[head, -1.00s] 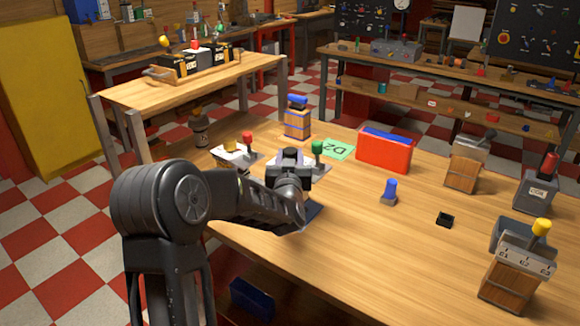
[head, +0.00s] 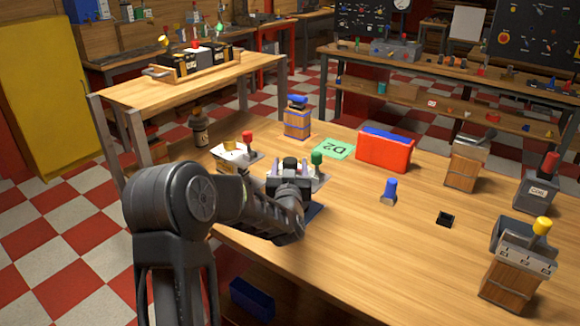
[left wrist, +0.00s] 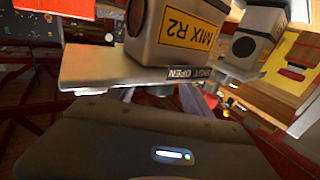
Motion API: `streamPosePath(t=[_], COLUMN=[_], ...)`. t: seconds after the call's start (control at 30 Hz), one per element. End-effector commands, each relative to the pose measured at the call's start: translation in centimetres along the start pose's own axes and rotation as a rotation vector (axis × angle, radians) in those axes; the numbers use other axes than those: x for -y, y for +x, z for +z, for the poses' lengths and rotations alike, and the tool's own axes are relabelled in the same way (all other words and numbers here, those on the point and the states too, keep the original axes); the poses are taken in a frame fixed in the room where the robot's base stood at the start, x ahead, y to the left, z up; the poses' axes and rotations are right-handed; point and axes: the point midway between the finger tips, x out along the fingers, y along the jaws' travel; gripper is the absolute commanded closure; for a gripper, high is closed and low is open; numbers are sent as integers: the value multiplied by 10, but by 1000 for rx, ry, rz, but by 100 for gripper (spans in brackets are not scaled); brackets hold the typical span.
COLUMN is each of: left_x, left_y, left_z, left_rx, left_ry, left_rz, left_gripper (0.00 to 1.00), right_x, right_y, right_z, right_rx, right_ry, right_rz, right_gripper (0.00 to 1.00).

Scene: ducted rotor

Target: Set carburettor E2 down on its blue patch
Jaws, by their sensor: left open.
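A carburettor with a green knob (head: 317,157) and a grey plate stands on the bench at the centre of the head view. It is partly hidden by my left gripper (head: 290,167), which is open with its fingers spread beside it. I cannot read an E2 label. A dark blue patch (head: 315,211) shows at the bench's near edge, mostly covered by my arm. My right gripper is out of view.
A carburettor with a red knob (head: 247,137) stands just left. A green D2 patch (head: 333,149), a red bin (head: 384,152) and a wooden-based item with a blue top (head: 297,121) are behind.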

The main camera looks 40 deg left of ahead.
Motion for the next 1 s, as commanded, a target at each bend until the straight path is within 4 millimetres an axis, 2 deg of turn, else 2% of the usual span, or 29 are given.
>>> streamPosePath(t=[0.27, 0.37, 0.8, 1.0], left_x=[0, 0, 0, 0], left_y=[0, -11, -96, -118], left_z=[-5, -3, -2, -2], left_rx=[0, -1, -2, -1], left_ry=[0, 0, 0, 1], left_rz=[0, 1, 1, 0], left_gripper=[41, 41, 41, 41], right_x=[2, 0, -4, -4], right_y=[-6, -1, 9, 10], right_z=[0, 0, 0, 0], right_rx=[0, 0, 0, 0], right_ry=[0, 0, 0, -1], right_rz=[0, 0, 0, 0], right_gripper=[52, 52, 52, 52])
